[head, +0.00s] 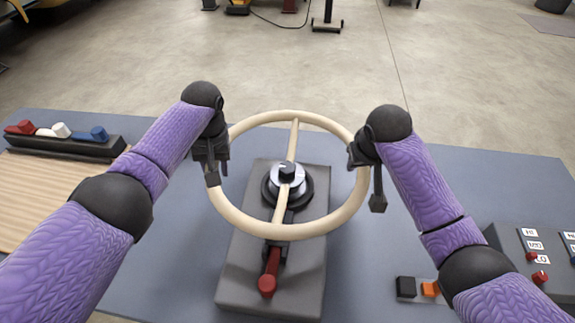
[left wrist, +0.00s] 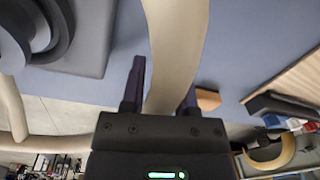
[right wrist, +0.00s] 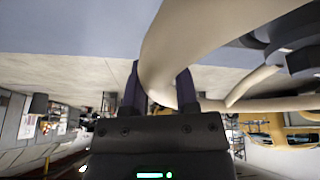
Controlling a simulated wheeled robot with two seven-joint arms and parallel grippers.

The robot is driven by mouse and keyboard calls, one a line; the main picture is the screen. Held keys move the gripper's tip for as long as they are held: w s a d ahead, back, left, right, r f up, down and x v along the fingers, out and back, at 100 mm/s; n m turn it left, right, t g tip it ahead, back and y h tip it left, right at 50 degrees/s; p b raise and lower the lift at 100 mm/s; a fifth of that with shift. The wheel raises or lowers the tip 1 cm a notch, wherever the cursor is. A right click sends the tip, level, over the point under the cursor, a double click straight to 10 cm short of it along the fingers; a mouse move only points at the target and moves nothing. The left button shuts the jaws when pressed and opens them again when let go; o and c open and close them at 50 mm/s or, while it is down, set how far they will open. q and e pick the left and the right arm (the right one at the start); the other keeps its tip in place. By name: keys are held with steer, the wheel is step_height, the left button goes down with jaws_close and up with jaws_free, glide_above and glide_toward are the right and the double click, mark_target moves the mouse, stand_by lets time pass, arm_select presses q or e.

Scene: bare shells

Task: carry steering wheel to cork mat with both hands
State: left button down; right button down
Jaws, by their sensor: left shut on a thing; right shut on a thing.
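The cream steering wheel (head: 300,231) is a ring with a spoke across it, over a grey block (head: 240,272) with a round dark hub (head: 268,190). I cannot tell whether it rests on the hub or is clear of it. My left gripper (head: 213,168) is shut on the left of the rim, which also runs between its fingers in the left wrist view (left wrist: 177,45). My right gripper (head: 370,172) is shut on the right of the rim, also seen in the right wrist view (right wrist: 158,65). A tan ribbed mat (head: 40,195), apparently the cork mat, lies at the left, partly hidden by my left arm.
A dark rack (head: 80,147) with red, white and blue pieces stands behind the mat. A red-handled lever (head: 268,282) is on the block's front. A labelled control box (head: 510,245) and a small orange-and-black switch piece (head: 430,289) are at the right. Blue table surface (head: 175,240) is bare between mat and block.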

arm_select(q)
steer(key=shift+r, duration=0.1)
arm_select(e)
steer(key=shift+w+r, duration=0.1)
